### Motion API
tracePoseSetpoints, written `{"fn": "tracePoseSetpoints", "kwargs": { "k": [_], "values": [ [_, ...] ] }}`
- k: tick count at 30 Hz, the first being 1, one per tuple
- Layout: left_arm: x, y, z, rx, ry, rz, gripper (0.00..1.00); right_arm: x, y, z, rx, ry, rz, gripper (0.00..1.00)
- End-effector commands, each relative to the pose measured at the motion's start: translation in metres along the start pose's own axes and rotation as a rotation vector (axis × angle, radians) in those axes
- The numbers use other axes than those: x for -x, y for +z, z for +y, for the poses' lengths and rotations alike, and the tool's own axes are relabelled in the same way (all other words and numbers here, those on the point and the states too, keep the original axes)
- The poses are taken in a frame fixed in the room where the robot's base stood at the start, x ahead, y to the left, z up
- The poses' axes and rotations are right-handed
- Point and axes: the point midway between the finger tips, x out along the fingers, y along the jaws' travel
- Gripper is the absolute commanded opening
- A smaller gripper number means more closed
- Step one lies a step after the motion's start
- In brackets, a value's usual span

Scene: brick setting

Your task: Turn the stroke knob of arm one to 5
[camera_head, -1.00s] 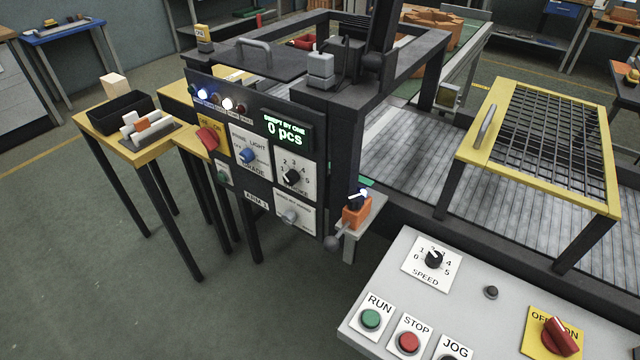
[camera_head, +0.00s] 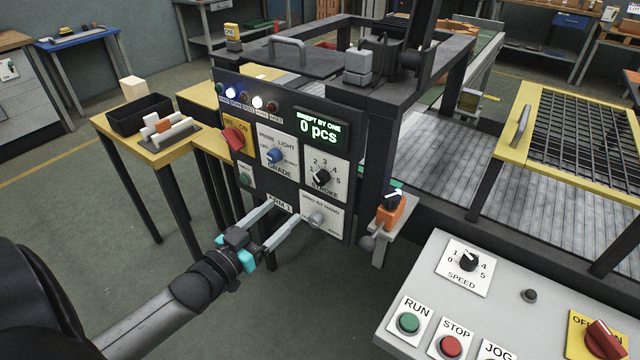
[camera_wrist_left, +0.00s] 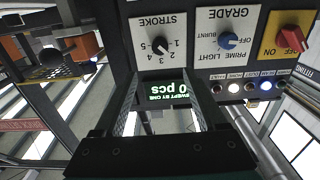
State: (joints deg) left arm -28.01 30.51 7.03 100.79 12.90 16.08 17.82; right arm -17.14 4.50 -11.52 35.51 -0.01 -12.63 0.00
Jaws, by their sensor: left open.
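The stroke knob (camera_head: 321,176) is a black dial on a white plate numbered 1 to 5, on the dark panel marked ARM 1. In the left wrist view the stroke knob (camera_wrist_left: 160,45) appears upside down; I cannot clearly read which number it points at. My left gripper (camera_head: 283,216) is open and empty, in front of the panel's lower part, below and left of the knob and apart from it. In the left wrist view its two fingers (camera_wrist_left: 162,92) frame the green display (camera_wrist_left: 168,88) reading 0 pcs. My right gripper is not in view.
The panel also bears a blue grade knob (camera_head: 275,156), a red off/on switch (camera_head: 232,137) and a grey hand knob (camera_head: 317,218). An orange-bodied device (camera_head: 391,212) sits right of the panel. A grey console (camera_head: 450,305) stands front right.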

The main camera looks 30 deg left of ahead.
Motion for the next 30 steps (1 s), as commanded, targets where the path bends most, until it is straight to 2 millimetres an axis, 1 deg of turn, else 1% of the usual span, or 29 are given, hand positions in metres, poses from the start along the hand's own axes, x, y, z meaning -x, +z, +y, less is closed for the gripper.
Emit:
{"fn": "tracePoseSetpoints", "kwargs": {
  "k": [1,3,18,24,30],
  "values": [
    [-0.009,0.000,0.000,-0.001,0.001,0.004,0.73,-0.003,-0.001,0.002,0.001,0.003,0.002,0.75],
    [-0.021,0.001,0.000,-0.001,0.001,0.003,0.73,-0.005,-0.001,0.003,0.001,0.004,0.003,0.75],
    [-0.095,0.002,0.000,-0.001,0.000,0.001,0.73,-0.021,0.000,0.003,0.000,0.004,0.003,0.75],
    [-0.117,0.002,0.000,-0.001,0.000,-0.001,0.73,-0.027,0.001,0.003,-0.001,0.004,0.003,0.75],
    [-0.128,0.001,0.000,-0.001,0.000,-0.001,0.73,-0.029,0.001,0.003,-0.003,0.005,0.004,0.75]
  ]
}}
